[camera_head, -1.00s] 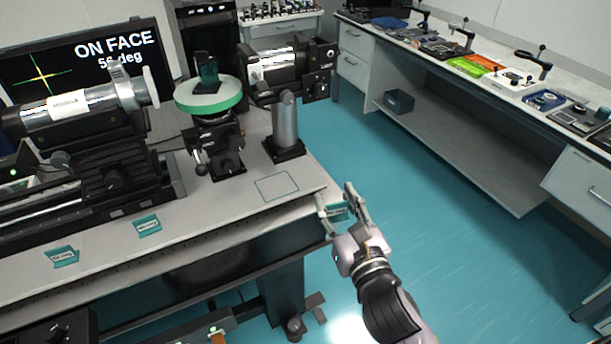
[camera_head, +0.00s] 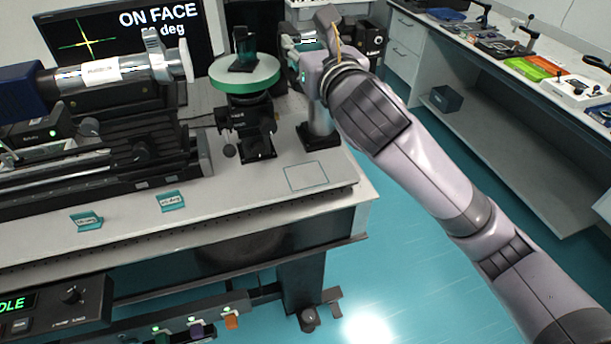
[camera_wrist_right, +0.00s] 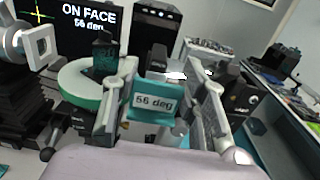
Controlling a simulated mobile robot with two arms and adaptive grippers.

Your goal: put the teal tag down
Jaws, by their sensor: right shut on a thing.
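The teal tag (camera_wrist_right: 155,101), its white label reading "56 deg", is held upright between the fingers of my right gripper (camera_wrist_right: 170,76) in the right wrist view. In the head view my right gripper (camera_head: 311,46) is raised near the back of the optical table, right of the round stage, and its own wrist hides most of the tag. Two other teal tags, a left one (camera_head: 87,222) and a right one (camera_head: 172,201), stand on the table's front part. A thin outlined square (camera_head: 306,177) on the tabletop is empty. My left gripper is out of view.
A round green-rimmed stage (camera_head: 245,84) bears a dark teal glass piece (camera_head: 244,50). A post (camera_head: 319,115) stands right of it, partly behind my right arm. A monitor (camera_head: 90,45) reads "ON FACE". The front right table area is clear.

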